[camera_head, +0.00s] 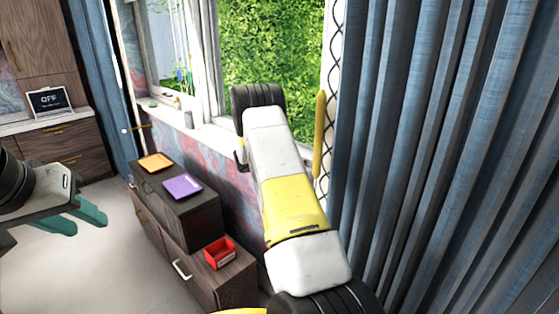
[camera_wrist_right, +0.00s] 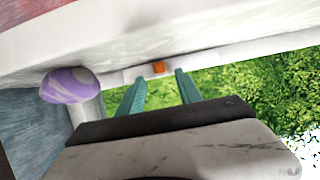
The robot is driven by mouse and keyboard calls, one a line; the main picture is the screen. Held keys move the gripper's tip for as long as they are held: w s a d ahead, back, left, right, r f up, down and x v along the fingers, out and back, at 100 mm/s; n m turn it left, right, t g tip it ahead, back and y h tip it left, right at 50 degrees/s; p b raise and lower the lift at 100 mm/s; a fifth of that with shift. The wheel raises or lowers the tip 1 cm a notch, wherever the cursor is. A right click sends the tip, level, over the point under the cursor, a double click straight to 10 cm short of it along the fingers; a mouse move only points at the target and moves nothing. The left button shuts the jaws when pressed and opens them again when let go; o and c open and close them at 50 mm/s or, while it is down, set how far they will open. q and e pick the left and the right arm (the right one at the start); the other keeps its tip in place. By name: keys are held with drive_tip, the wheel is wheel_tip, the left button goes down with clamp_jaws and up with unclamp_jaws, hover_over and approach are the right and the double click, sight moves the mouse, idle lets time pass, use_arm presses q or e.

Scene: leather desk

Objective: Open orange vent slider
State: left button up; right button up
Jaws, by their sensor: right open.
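The orange slider (camera_wrist_right: 158,67) is a small block on a white window frame strip in the right wrist view. My right gripper (camera_wrist_right: 160,80) points at it with teal fingers apart, one on each side of it in the picture. The slider appears just beyond the fingertips, and I see no contact. In the head view my right arm reaches to the window and its fingers are hidden; I cannot make out the slider there. My left gripper (camera_head: 78,220) is at the left, over the floor, with its two teal fingers apart and empty.
A purple-and-white rounded object (camera_wrist_right: 68,85) is left of my right fingers. Blue curtains (camera_head: 450,150) hang close to the right arm. A dark cabinet (camera_head: 175,210) bears an orange tablet-like item (camera_head: 156,162) and a purple one (camera_head: 183,187). A red bin (camera_head: 220,254) stands lower.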

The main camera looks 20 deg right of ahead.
drive_tip(key=shift+x, duration=2.25)
drive_tip(key=shift+f, duration=0.1)
clamp_jaws()
